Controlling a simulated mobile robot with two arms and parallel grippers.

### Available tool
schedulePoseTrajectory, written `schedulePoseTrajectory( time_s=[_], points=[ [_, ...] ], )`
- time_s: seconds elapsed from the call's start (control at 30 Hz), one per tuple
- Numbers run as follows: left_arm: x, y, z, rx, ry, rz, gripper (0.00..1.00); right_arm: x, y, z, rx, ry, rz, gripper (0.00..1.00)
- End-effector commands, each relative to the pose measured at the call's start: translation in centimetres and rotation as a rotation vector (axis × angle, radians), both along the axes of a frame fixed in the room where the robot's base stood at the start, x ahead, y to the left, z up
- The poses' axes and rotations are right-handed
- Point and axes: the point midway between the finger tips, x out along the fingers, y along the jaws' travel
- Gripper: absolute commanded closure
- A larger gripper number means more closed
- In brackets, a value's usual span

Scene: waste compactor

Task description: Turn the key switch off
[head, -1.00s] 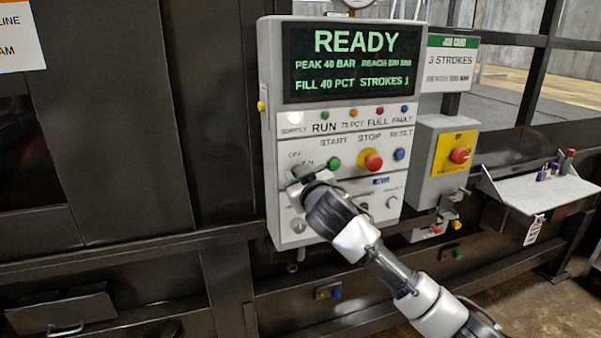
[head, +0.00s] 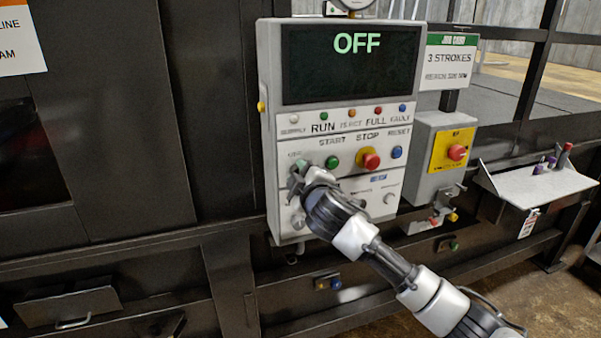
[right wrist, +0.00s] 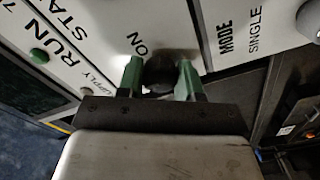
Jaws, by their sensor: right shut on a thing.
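The control panel (head: 265,130) stands upright in the head view, and its screen (head: 350,62) reads "OFF". My right gripper (head: 298,176) is at the panel's left side, below the supply lamp and left of the green start button (head: 332,162). In the right wrist view, its two green fingertips (right wrist: 161,77) are shut on the dark key switch knob (right wrist: 160,72), beside the "ON" lettering. The gripper hides most of the switch in the head view. My left gripper is not in view.
A red stop button (head: 369,160) and a blue reset button (head: 397,152) sit right of the start button. A grey box with a red knob (head: 457,152) stands right of the panel. A small shelf (head: 535,185) holds several small items farther right.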

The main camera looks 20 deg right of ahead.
Motion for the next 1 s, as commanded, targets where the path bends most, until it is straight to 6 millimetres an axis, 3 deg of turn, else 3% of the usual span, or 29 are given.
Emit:
schedulePoseTrajectory(
  time_s=[0.53, 0.57, 0.7, 1.0],
  points=[
    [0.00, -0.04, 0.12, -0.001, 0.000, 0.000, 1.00, 0.00, -0.01, 0.00, -0.024, -0.001, 0.000, 0.88],
    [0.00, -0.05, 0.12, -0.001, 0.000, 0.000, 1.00, 0.00, -0.01, 0.00, -0.024, -0.001, 0.000, 0.60],
    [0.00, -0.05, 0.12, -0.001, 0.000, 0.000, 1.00, 0.00, -0.01, 0.00, -0.024, -0.001, 0.000, 0.39],
    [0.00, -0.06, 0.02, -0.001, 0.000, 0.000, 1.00, -0.14, -0.02, -0.05, -0.023, -0.001, 0.000, 0.39]
  ],
)
